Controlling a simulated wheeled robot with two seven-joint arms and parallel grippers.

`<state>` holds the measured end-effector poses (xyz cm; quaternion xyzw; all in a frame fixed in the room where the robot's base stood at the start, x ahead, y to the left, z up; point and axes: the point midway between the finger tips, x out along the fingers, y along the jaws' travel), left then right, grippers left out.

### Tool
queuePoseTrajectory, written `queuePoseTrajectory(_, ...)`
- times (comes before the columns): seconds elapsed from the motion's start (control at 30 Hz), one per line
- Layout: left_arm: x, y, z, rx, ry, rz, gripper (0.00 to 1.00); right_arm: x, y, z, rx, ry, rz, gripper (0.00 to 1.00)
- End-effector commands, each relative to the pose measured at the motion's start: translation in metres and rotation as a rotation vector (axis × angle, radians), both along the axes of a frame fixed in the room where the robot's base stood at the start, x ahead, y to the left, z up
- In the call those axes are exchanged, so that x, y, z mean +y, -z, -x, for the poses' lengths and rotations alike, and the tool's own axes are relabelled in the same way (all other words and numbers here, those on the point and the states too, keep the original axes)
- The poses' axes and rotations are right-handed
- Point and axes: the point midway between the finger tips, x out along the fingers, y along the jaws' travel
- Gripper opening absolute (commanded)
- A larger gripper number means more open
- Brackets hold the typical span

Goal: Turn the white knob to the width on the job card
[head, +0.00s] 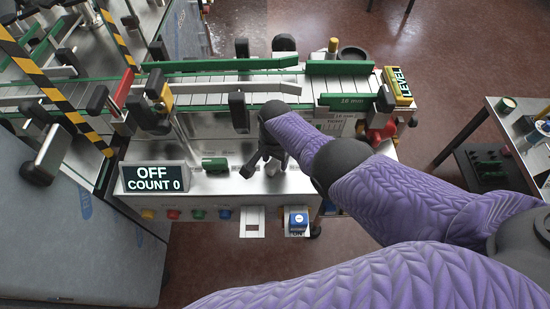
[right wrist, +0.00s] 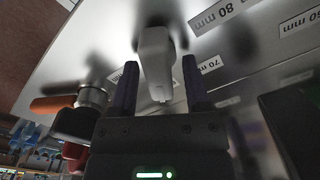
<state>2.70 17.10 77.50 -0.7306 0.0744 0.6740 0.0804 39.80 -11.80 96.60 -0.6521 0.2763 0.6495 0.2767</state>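The white knob (right wrist: 156,65) shows in the right wrist view on a metal panel, between the two fingers of my right gripper (right wrist: 158,85). The fingers are apart, with a narrow gap visible on each side of the knob, so the gripper is open around it. Width labels surround it: 80 mm (right wrist: 217,13), 70 mm (right wrist: 210,65) and 60 mm (right wrist: 298,76). Which label the knob points at is unclear. In the head view my right gripper (head: 262,163) reaches down to the machine's front deck and mostly hides the knob. My left gripper is not in view.
A display (head: 155,178) reads OFF, COUNT 0. Coloured buttons (head: 185,214) line the front edge. Green and grey guide rails (head: 220,65) cross the conveyor behind my gripper. A blue button box (head: 298,221) is at the front.

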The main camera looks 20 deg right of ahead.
Motion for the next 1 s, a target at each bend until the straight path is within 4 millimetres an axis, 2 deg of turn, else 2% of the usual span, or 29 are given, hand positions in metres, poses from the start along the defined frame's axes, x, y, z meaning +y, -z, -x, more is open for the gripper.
queuePoseTrajectory(0.3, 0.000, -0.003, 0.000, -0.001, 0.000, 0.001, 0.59, 0.000, -0.002, 0.001, 0.003, 0.000, -0.001, 0.68)
queuePoseTrajectory(0.37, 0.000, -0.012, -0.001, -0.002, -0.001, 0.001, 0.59, 0.000, -0.013, 0.001, 0.001, 0.000, -0.001, 0.68)
queuePoseTrajectory(0.5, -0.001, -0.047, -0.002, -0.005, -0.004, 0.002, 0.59, 0.001, -0.054, 0.000, 0.000, 0.000, -0.003, 0.68)
queuePoseTrajectory(0.63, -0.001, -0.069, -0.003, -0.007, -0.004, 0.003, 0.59, 0.000, -0.083, 0.000, -0.001, 0.000, -0.001, 0.68)
queuePoseTrajectory(0.8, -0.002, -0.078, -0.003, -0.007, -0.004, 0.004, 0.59, 0.000, -0.099, 0.001, 0.001, 0.001, -0.001, 0.68)
queuePoseTrajectory(1.0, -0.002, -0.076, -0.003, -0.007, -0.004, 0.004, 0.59, 0.000, -0.098, 0.001, 0.003, 0.001, 0.000, 0.68)
